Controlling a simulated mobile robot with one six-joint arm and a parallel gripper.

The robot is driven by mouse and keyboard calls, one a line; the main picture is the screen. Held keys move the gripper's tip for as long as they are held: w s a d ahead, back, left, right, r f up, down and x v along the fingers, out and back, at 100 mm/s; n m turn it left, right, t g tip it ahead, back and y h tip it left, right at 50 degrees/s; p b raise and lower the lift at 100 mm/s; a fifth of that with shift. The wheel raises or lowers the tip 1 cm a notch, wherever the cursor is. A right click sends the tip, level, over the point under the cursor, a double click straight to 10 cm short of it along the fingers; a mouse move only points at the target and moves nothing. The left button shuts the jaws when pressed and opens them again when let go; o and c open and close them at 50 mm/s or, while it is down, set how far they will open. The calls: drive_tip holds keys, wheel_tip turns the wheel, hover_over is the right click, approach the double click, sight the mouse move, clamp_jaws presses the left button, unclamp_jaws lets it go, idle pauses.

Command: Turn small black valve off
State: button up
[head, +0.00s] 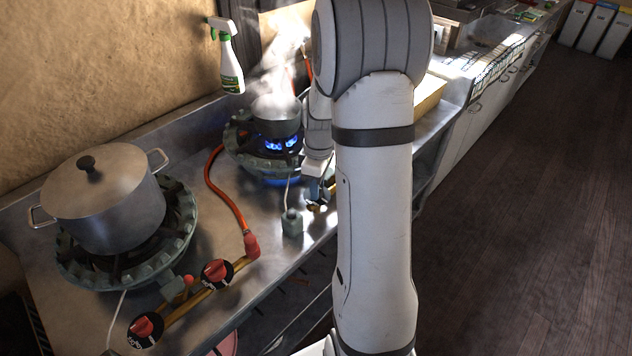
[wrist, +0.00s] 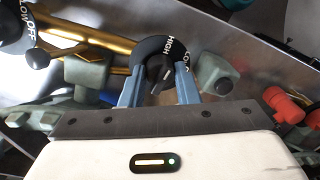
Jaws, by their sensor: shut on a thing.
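A black valve knob (wrist: 158,70) sits on a round dark dial marked HIGH and LOW in the wrist view. My gripper (wrist: 158,82) is shut on this knob, with one blue-grey finger on each side. The HIGH mark is just above the knob and LOW is to its right. In the head view my gripper (head: 318,188) is at the front of the far burner, and my arm hides part of that area. The far burner (head: 262,150) burns with blue flames under a steaming pot (head: 277,118).
A second black knob (wrist: 37,57) on a dial marked OFF is at the left in the wrist view. A large lidded pot (head: 105,205) stands on the near burner. Red valves (head: 217,272) and an orange hose (head: 222,185) are nearby. A spray bottle (head: 228,62) is near the wall.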

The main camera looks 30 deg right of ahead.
drive_tip(key=shift+w+d+r+m, duration=0.1)
drive_tip(key=shift+w+r+m, duration=0.05)
drive_tip(key=shift+w+m, duration=0.15)
drive_tip(key=m, duration=0.3)
drive_tip(key=shift+s, duration=0.1)
drive_tip(key=m, duration=0.5)
drive_tip(key=shift+t+b, duration=0.3)
drive_tip(key=m, duration=0.4)
drive_tip(key=shift+m, duration=1.7)
drive_tip(key=shift+s, duration=0.1)
drive_tip(key=o, duration=0.7)
drive_tip(key=shift+o, duration=1.3)
